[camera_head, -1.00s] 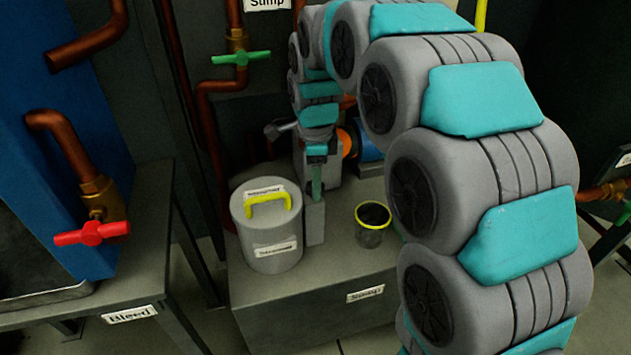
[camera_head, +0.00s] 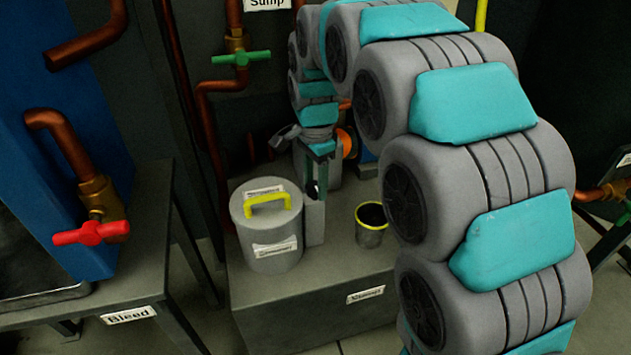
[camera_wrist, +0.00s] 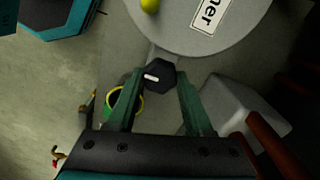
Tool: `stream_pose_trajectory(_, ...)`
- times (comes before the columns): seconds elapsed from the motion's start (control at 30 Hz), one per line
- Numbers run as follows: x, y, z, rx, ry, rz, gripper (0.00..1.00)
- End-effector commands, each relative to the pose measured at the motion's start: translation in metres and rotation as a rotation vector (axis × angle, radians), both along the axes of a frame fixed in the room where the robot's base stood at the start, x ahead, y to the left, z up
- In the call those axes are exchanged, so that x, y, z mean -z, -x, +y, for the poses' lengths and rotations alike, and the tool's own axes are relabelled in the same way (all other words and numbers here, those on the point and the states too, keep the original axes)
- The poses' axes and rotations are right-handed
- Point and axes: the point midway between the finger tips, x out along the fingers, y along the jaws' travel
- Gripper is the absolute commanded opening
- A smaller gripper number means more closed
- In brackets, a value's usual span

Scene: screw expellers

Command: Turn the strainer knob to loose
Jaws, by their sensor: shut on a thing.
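The strainer is a grey lidded canister (camera_head: 268,240) with a yellow handle and white labels; its lid edge also shows in the wrist view (camera_wrist: 235,35). The strainer knob (camera_wrist: 160,74) is black and faceted with a white mark, beside the canister. The mark points left and slightly up in the wrist view. My gripper (camera_wrist: 160,78) has its two green fingers on either side of the knob and is shut on it. In the head view my gripper (camera_head: 317,176) points down above a grey post (camera_head: 315,222) right of the canister; the knob is mostly hidden there.
A yellow-rimmed cup (camera_head: 371,226) stands right of the post on the grey stand (camera_head: 300,290). A red valve (camera_head: 91,233) is on the left above the Bleed bench. A green valve (camera_head: 240,58) is on the pipe behind. Copper pipes run close behind the canister.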

Motion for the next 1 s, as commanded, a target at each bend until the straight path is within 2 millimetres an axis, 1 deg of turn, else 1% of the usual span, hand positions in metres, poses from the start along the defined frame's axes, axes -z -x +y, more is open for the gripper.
stream_pose_trajectory(0.27,-0.001,-0.001,0.0,-0.002,-0.001,-0.003,0.0)
stream_pose_trajectory(0.3,-0.001,-0.001,0.0,-0.002,-0.001,-0.003,0.52)
stream_pose_trajectory(0.57,0.0,0.0,0.0,-0.001,0.0,-0.001,0.81)
stream_pose_trajectory(0.83,-0.001,0.0,0.0,-0.001,0.0,-0.001,0.81)
stream_pose_trajectory(1.0,-0.011,-0.002,0.0,-0.001,-0.001,-0.005,0.81)
